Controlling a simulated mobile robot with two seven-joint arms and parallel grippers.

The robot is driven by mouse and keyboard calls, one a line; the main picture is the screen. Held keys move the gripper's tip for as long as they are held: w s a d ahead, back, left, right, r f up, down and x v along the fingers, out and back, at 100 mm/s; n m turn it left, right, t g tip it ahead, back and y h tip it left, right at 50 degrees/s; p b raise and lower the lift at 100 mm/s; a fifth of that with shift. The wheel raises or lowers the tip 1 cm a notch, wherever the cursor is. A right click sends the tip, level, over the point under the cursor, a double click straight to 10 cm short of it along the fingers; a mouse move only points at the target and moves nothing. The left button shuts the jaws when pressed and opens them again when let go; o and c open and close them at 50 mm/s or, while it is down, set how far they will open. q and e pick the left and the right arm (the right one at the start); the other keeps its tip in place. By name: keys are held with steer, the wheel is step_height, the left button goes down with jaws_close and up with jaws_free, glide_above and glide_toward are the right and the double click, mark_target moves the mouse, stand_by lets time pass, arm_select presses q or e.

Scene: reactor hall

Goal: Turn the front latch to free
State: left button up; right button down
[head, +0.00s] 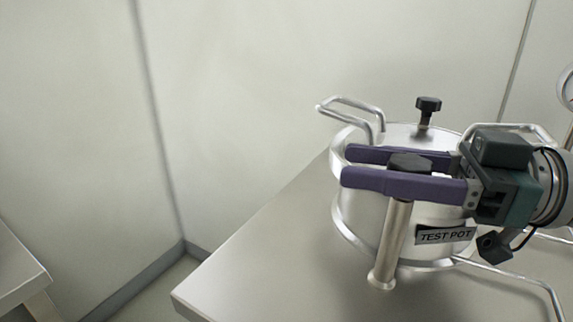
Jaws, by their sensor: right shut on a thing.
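The test pot (362,225) is a round metal vessel with a lid and a label reading "TEST POT", standing on a steel table. The front latch (397,235) is a metal post with a black knob (410,162) on top. It stands nearly upright at the front of the pot. My left gripper is out of view.
Another black knob (428,105) stands upright at the back of the lid. A third dark knob (493,246) shows low at the right, below my gripper. A bent metal handle (350,101) rises at the left. The table (265,260) is bare left of the pot.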

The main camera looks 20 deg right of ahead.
steer(key=shift+s+g, duration=0.1)
steer(key=shift+g, duration=0.2)
steer(key=shift+c, duration=1.8)
jaws_free()
